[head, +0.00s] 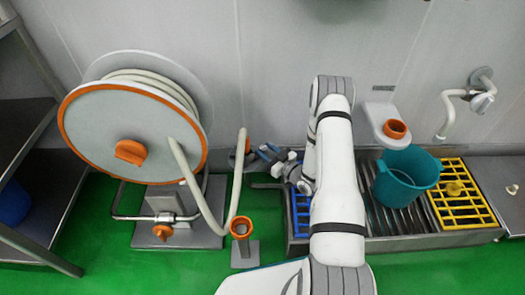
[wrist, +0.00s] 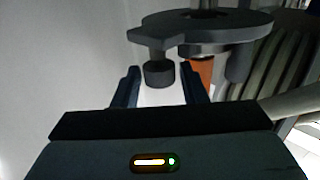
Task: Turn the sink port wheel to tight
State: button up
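A dark grey wheel (wrist: 215,30) with a short round knob (wrist: 159,74) hanging from its rim fills the top of the wrist view; I take it for the sink port wheel. The knob appears between the fingertips, with gaps on both sides; contact is not visible. The wheel's marks for tight are not readable.
A hose reel (head: 95,125) with an orange rim stands at left. At right are a teal bucket (head: 407,172) and a yellow grate (head: 462,192) on the drain. Green floor (head: 115,262) is clear in front.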

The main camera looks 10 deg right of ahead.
jog(key=shift+x, duration=0.95)
jog(key=shift+c, duration=0.5)
jog(key=c, duration=0.6)
jog(key=shift+m+t+h, duration=0.3)
jog(key=shift+h, duration=0.1)
jog(key=m+t+h, duration=0.1)
jog(key=m+h, duration=0.1)
jog(key=h, duration=0.1)
jog(key=shift+t, duration=0.3)
jog(key=shift+m+t+h, duration=0.4)
jog(key=shift+m+h, duration=1.1)
jog(key=shift+h, duration=0.7)
jog(key=shift+h+b, duration=0.3)
jog(key=o, duration=0.7)
